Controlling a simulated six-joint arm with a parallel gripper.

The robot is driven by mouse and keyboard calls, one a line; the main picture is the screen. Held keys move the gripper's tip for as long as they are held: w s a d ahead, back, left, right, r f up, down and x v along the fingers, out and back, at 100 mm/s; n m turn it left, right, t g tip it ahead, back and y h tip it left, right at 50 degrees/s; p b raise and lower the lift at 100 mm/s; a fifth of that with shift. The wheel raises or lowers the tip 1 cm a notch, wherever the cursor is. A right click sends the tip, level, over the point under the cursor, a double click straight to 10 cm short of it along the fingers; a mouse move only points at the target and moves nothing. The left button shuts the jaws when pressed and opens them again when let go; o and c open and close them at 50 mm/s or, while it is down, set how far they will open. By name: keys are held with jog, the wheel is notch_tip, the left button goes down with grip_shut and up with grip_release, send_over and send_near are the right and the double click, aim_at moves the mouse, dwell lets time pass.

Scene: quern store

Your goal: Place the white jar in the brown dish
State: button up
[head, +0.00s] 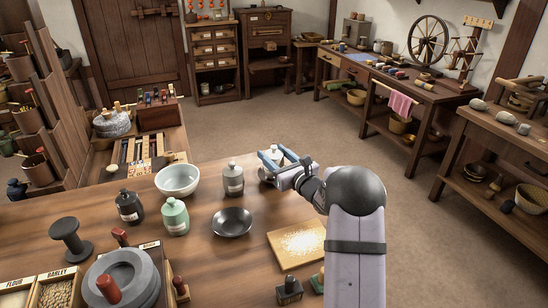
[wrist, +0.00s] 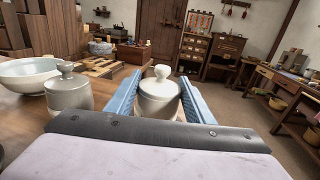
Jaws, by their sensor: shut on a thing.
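My gripper (wrist: 156,88) has its blue fingers on either side of the white jar (wrist: 158,97), which has a round knob on its lid and stands upright between them. In the head view my gripper (head: 277,163) is at the far side of the table, with the jar partly hidden by the fingers. I cannot tell whether the jar's base touches the table. A shallow dark dish (head: 231,223) lies empty on the table, nearer and to the left of my gripper. It looks almost black rather than brown.
A grey jar (head: 233,178) stands just left of my gripper, with a pale bowl (head: 178,180), a green jar (head: 174,217) and a black jar (head: 130,206) further left. A board with grain (head: 298,243) lies right of the dish. Bare wood lies between grey jar and dish.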

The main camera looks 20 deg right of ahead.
jog(key=shift+f, duration=0.25)
jog(key=shift+f, duration=0.2)
jog(key=o, duration=1.4)
jog(key=shift+c, duration=0.2)
jog(key=shift+s+r, duration=0.1)
jog(key=shift+s, duration=0.05)
jog(key=s, duration=0.4)
jog(key=s+d, duration=0.1)
jog(key=s, duration=0.2)
jog(key=s+d, duration=0.1)
jog(key=s, duration=0.3)
jog(key=shift+s+d+b, duration=0.15)
jog(key=shift+s+b, duration=0.15)
